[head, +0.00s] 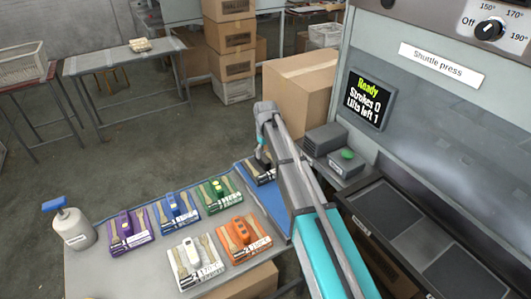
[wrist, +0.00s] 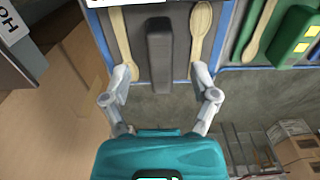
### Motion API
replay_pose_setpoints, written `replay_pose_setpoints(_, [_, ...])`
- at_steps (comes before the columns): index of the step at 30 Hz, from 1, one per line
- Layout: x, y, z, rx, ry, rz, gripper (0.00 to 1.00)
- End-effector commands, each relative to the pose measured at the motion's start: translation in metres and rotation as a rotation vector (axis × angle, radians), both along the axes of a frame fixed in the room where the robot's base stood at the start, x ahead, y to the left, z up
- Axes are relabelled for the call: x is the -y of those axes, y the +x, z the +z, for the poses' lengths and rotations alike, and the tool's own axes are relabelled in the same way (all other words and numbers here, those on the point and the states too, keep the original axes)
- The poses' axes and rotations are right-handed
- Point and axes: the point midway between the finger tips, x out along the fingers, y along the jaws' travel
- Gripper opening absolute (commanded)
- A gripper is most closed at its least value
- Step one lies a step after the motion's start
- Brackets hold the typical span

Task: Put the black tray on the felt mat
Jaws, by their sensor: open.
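The black tray (head: 264,179) lies at the far right end of the table, on or just over a blue area (head: 278,215) that looks like the felt mat. Its black upright handle (wrist: 159,60) and two wooden spoons (wrist: 199,40) show in the wrist view, with blue strips along both sides. My gripper (head: 262,157) is over the tray. In the wrist view its fingers (wrist: 162,78) are open, one on each side of the handle's near end, with gaps to it. My arm hides part of the tray and mat in the head view.
Purple (head: 128,234), blue (head: 180,211), green (head: 218,197), white (head: 196,262) and orange (head: 244,240) trays with spoons stand left of the mat. A bottle (head: 74,228) is at the table's left. The shuttle press (head: 430,110) and a cardboard box (head: 300,88) stand close on the right.

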Motion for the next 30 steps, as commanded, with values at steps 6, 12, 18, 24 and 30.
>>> replay_pose_setpoints(6, [0.000, 0.000, 0.023, 0.000, 0.000, 0.000, 0.77])
replay_pose_setpoints(12, [0.000, 0.000, 0.039, 0.000, 0.000, 0.000, 0.77])
replay_pose_setpoints(18, [0.000, 0.000, 0.051, 0.000, 0.000, -0.001, 0.77])
replay_pose_setpoints(24, [0.001, 0.000, 0.058, 0.000, 0.000, -0.001, 0.77])
replay_pose_setpoints(30, [0.001, 0.000, 0.058, 0.000, 0.000, -0.001, 0.77])
